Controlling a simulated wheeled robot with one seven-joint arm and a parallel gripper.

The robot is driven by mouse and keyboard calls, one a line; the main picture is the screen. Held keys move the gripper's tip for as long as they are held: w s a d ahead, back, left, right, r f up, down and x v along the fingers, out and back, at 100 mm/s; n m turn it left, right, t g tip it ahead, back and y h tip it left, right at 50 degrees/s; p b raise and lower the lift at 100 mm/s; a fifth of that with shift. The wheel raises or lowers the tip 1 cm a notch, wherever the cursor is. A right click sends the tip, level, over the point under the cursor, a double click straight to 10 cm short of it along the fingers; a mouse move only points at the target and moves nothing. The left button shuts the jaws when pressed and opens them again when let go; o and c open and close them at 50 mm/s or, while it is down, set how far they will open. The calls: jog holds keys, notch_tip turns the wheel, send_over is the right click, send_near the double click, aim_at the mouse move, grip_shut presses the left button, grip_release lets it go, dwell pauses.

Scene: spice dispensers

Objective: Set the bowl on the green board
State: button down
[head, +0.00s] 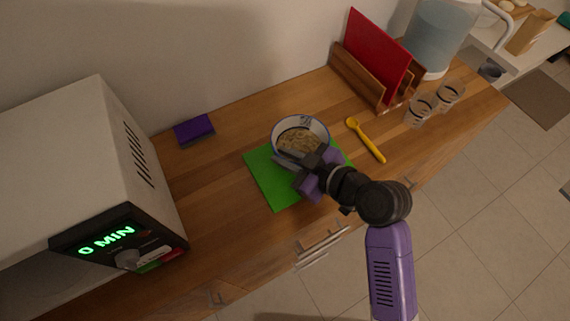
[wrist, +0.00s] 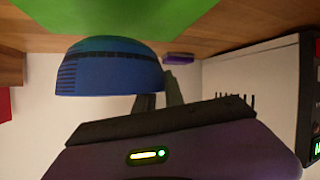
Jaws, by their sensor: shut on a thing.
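The bowl (head: 290,127) is white inside with a blue rim and holds something yellowish. In the wrist view its blue outer side (wrist: 110,72) shows close to the fingers. My gripper (head: 291,156) is shut on the near edge of the bowl. The green board (head: 270,185) lies flat on the wooden counter, and the bowl overlaps its far part in the head view. The board also shows in the wrist view (wrist: 190,15). I cannot tell whether the bowl touches the board. My gripper and wrist hide part of the board and the bowl's near side.
A yellow spoon (head: 367,140) lies right of the board. A purple sponge (head: 194,129) lies at the back left. A microwave (head: 90,170) stands at left. A rack with a red board (head: 377,55), glasses (head: 421,108) and a water dispenser (head: 437,35) stand at right.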

jog(key=shift+f, duration=2.2)
jog(key=shift+f, duration=0.2)
jog(key=c, duration=1.4)
grip_release()
jog(key=shift+r, duration=0.15)
jog(key=b+v, duration=0.2)
jog(key=v, duration=1)
